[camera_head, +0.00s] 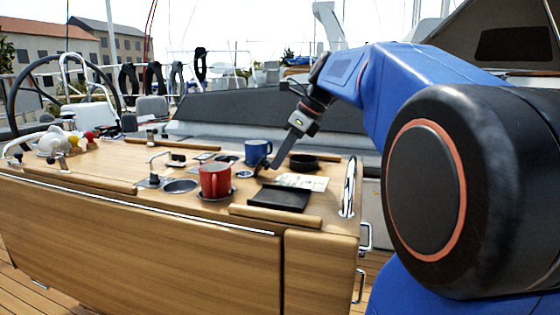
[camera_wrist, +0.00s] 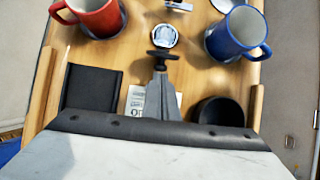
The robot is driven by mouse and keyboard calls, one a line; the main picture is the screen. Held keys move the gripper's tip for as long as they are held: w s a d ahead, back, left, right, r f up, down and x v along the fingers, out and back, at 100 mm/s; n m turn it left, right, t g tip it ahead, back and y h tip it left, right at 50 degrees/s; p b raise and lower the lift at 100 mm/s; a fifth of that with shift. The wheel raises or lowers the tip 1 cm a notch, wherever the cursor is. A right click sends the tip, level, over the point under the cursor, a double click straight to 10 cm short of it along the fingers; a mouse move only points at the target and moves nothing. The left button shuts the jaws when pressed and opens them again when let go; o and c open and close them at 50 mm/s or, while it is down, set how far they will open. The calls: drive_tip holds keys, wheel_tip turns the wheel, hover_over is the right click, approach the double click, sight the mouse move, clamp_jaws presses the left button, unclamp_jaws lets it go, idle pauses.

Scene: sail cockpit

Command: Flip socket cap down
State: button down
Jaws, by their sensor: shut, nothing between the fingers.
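A round socket (camera_wrist: 164,36) with a bright metal rim and a pale blue-white face sits in the wooden table top in the wrist view. In the head view it is a small disc (camera_head: 244,174) behind and right of the red mug. I cannot make out its cap as a separate part or tell how it is tilted. My gripper (camera_wrist: 163,56) is shut and empty, its dark fingertips just on the near side of the socket. In the head view my gripper (camera_head: 262,166) is low over the table beside the socket; I cannot tell whether it touches anything.
A red mug (camera_wrist: 97,16) and a blue mug (camera_wrist: 238,32) flank the socket. A black tray (camera_wrist: 92,88), a printed card (camera_head: 302,182) and a dark round bowl (camera_wrist: 219,111) lie nearer. A metal tap (camera_head: 154,166) stands left. Wooden rails (camera_head: 276,216) edge the table.

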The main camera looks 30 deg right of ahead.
sight(264, 157)
drive_tip(key=shift+w+r, duration=0.1)
drive_tip(key=shift+r, duration=0.05)
drive_tip(key=shift+w+a+r+g+h, duration=0.4)
drive_tip(key=shift+w+r+g+h, duration=0.1)
drive_tip(key=shift+g+h, duration=0.25)
drive_tip(key=shift+w+a+r, duration=0.6)
drive_tip(key=shift+w+r, duration=0.1)
drive_tip(key=shift+w+a+r, duration=0.3)
drive_tip(key=shift+w+a, duration=0.3)
drive_tip(key=shift+w, duration=0.15)
drive_tip(key=shift+w+a+r, duration=0.1)
drive_tip(key=shift+w+a, duration=0.4)
drive_tip(key=shift+w, duration=0.2)
drive_tip(key=shift+w+a+g+h, duration=0.45)
drive_tip(key=shift+w+g, duration=0.05)
drive_tip(key=shift+g, duration=0.25)
drive_tip(key=shift+w+a, duration=0.35)
drive_tip(key=shift+w, duration=0.15)
